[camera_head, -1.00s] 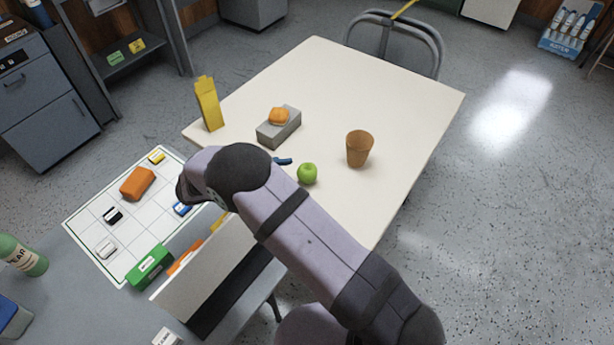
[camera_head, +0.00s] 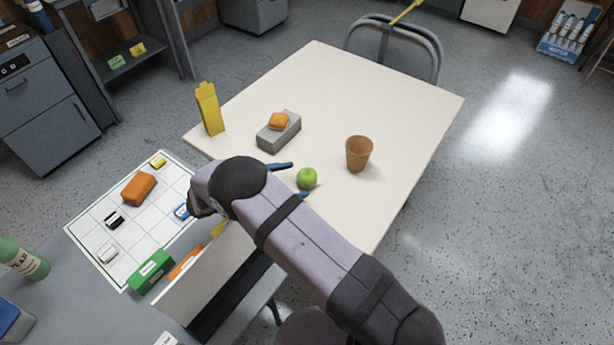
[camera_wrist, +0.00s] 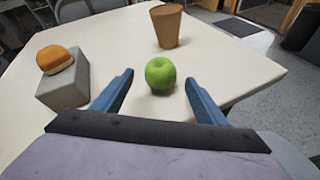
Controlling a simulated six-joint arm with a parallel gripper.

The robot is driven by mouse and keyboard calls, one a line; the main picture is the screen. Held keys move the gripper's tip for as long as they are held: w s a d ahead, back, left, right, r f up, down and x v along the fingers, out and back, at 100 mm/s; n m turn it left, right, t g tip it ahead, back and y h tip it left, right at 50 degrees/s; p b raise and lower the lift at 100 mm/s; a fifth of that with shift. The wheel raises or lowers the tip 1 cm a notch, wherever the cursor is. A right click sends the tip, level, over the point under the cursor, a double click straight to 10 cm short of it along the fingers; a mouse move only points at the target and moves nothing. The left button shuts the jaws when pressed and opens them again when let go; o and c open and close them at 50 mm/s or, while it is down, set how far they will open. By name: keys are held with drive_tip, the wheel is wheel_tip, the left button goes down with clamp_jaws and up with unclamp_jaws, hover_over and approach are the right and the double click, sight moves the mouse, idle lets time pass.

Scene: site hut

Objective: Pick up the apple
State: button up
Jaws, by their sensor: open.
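A green apple (camera_head: 307,178) rests on the cream table (camera_head: 400,100), near its front edge. In the wrist view the apple (camera_wrist: 160,74) sits ahead of my gripper (camera_wrist: 162,98), roughly centred between its two blue fingers. The fingers are spread wide apart and nothing is held. In the head view my gripper (camera_head: 297,180) shows as two blue fingertips, one on each side of the apple; the rest is hidden behind my arm. I cannot tell whether the fingers reach fully around the apple.
A brown cup (camera_head: 359,154) stands behind and right of the apple. A grey block (camera_head: 279,133) with an orange bun-like item (camera_head: 279,121) on top lies to the left. A yellow carton (camera_head: 209,108) stands at the table's left corner. A gridded mat (camera_head: 85,229) holds several items.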

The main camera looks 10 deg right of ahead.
sight(300, 179)
drive_tip(key=shift+p+x, duration=0.6)
drive_tip(key=shift+x, duration=1.35)
drive_tip(key=shift+c, duration=0.4)
drive_tip(key=c, duration=1.2)
drive_tip(key=shift+o, duration=0.2)
drive_tip(key=shift+r, duration=0.1)
